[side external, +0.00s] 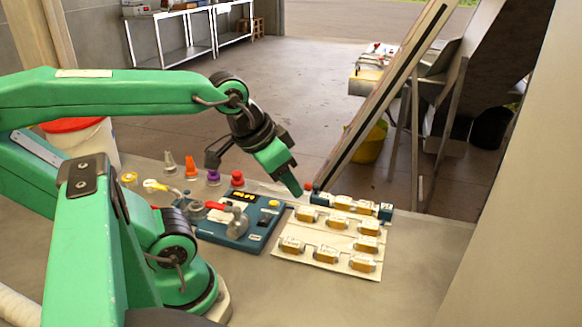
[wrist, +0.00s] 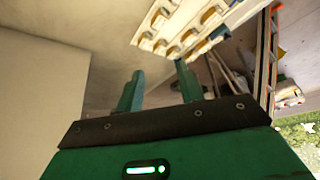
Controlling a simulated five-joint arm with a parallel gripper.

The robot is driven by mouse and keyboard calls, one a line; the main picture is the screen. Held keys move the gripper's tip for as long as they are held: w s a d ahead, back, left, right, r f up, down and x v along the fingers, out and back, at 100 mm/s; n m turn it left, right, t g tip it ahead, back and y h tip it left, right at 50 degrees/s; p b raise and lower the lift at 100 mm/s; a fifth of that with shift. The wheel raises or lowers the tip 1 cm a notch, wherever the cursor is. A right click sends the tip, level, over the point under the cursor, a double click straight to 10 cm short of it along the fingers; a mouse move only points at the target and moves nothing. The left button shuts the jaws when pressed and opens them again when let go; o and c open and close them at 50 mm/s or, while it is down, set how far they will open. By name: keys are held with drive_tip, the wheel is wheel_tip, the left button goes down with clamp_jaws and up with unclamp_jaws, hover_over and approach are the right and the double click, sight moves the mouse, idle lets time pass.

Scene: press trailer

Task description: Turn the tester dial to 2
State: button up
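The tester is not seen in the wrist view.
A pale board (side external: 318,256) with several yellow-brown blocks lies right of the tester; it also shows in the wrist view (wrist: 181,24). Coloured connectors, such as a red one (side external: 237,178), stand behind the tester. The table's right front (side external: 420,275) is clear.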

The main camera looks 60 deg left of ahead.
drive_tip(key=shift+o, duration=1)
drive_tip(key=shift+w+a+f+n, duration=0.15)
drive_tip(key=shift+a+n, duration=0.15)
drive_tip(key=w+a+f+n+g+y, duration=0.1)
drive_tip(key=a+f+n+g, duration=0.3)
drive_tip(key=a+n, duration=0.85)
drive_tip(key=s+a+f+n, duration=0.2)
drive_tip(key=a+f+n, duration=0.1)
drive_tip(key=a+n, duration=0.1)
drive_tip(key=s+a+f+n+g, duration=0.1)
drive_tip(key=s+a+f+n, duration=0.1)
drive_tip(key=a+f+n, duration=0.1)
drive_tip(key=s+a+f+n+h, duration=0.1)
drive_tip(key=s+a+f+n, duration=0.2)
drive_tip(key=a+n, duration=0.3)
drive_tip(key=shift+s+f+n+g, duration=0.1)
drive_tip(key=shift+n+g, duration=0.15)
drive_tip(key=shift+g, duration=0.05)
drive_tip(key=shift+d+f, duration=0.1)
drive_tip(key=shift+f, duration=0.05)
drive_tip(key=shift+f, duration=3.75)
